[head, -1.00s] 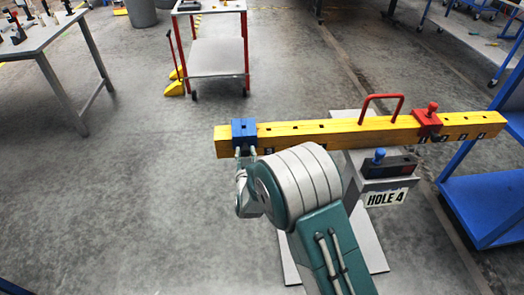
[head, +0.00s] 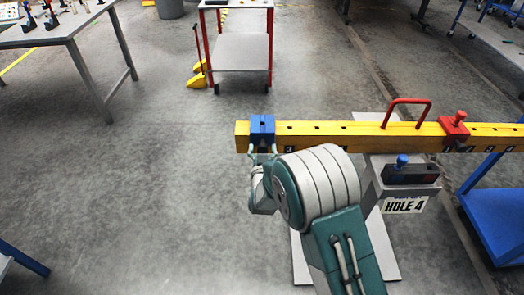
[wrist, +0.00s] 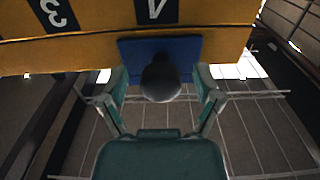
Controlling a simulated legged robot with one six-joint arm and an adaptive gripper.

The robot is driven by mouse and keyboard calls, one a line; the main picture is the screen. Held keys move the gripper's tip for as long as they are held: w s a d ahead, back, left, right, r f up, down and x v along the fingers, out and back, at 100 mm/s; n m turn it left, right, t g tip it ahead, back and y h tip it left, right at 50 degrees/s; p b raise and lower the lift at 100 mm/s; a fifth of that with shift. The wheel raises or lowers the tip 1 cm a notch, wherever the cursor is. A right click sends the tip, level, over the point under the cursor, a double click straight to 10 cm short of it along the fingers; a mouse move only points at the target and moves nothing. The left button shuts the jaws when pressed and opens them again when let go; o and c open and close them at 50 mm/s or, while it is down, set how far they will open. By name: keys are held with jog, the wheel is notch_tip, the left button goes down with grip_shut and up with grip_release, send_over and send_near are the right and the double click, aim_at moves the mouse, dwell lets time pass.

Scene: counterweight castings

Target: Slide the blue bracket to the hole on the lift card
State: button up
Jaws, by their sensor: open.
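The blue bracket (head: 262,130) sits around the yellow beam (head: 330,133) near its left end. In the wrist view the bracket (wrist: 132,54) shows as a blue plate under the beam, with a dark round knob (wrist: 160,80) on it. The lift card (head: 404,205) reads HOLE 4 and hangs on the grey pedestal below the beam. My gripper (head: 262,151) is at the bracket's near side. In the wrist view my gripper (wrist: 162,84) is open, one finger on each side of the knob. Contact with the bracket cannot be told.
A red clamp (head: 453,130) sits on the beam at the right. A red handle (head: 407,110) rises from its middle. A box with a blue knob (head: 402,162) stands on the pedestal. A blue cart (head: 495,215) is at the right.

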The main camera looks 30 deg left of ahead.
jog(key=v, duration=1.2)
jog(key=shift+w, duration=0.1)
